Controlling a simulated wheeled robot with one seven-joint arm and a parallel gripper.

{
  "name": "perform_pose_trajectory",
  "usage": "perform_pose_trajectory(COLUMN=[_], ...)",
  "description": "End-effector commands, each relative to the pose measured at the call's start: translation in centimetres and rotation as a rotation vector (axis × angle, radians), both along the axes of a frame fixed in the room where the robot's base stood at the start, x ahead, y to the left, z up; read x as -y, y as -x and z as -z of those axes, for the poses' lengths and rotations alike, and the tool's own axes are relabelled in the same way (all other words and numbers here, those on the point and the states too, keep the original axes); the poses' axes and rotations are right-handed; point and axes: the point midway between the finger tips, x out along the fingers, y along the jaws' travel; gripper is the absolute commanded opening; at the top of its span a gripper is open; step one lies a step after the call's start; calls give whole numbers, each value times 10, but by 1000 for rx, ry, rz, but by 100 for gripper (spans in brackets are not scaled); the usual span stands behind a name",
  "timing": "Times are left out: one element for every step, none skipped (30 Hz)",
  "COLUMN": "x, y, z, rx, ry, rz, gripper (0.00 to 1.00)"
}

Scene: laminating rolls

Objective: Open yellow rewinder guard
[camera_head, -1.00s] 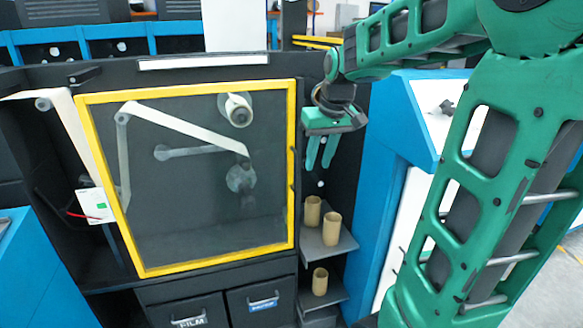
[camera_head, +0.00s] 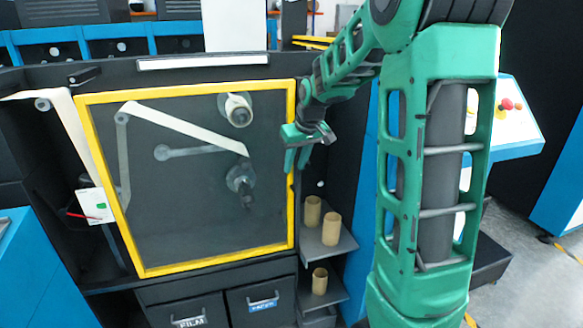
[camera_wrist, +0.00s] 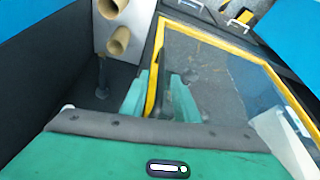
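The yellow rewinder guard (camera_head: 185,266) is a clear panel in a yellow frame, and it looks closed across the front of the dark machine. My gripper (camera_head: 296,165) is at the guard's right edge, about mid-height, with its green fingers pointing down. In the wrist view the fingers of my gripper (camera_wrist: 160,78) are apart, and the guard's yellow edge (camera_wrist: 152,95) shows between them with a bulge like a handle. I cannot tell whether a finger touches it. Behind the panel are rollers and a white web (camera_head: 185,127).
Brown cardboard cores (camera_head: 331,229) stand on small grey shelves right of the guard, below my gripper. Labelled drawers (camera_head: 190,312) are under the guard. A white card (camera_head: 96,206) hangs at the left. A blue console with red and yellow buttons (camera_head: 507,104) is at the right.

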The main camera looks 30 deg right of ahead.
Motion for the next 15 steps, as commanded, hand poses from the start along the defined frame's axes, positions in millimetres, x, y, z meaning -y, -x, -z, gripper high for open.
perform_pose_trajectory(x=[0, 0, 0, 0, 0, 0, 0, 0, 0, 0, 0, 0, 0, 0, 0], y=[-1, -2, -3, -3, -3, -3, -3, -4, -4, -3, -3, -3, -3, -4, -4], z=[4, 5, 7, 7, 8, 8, 9, 9, 9, 9, 9, 9, 9, 9, 9], rx=[-1, 0, 0, 0, 0, 1, 1, 1, 1, 1, 1, 1, 0, 1, 1], ry=[0, 0, 0, 0, 0, 0, 0, 0, 0, 0, 0, 0, 0, 0, 0], rz=[0, 0, 0, 0, 0, 0, 0, 0, 0, 0, 0, -1, -1, -1, -1], gripper=[28, 28, 28, 28, 28, 28, 28, 28, 28, 28, 28, 28, 26, 18, 9])
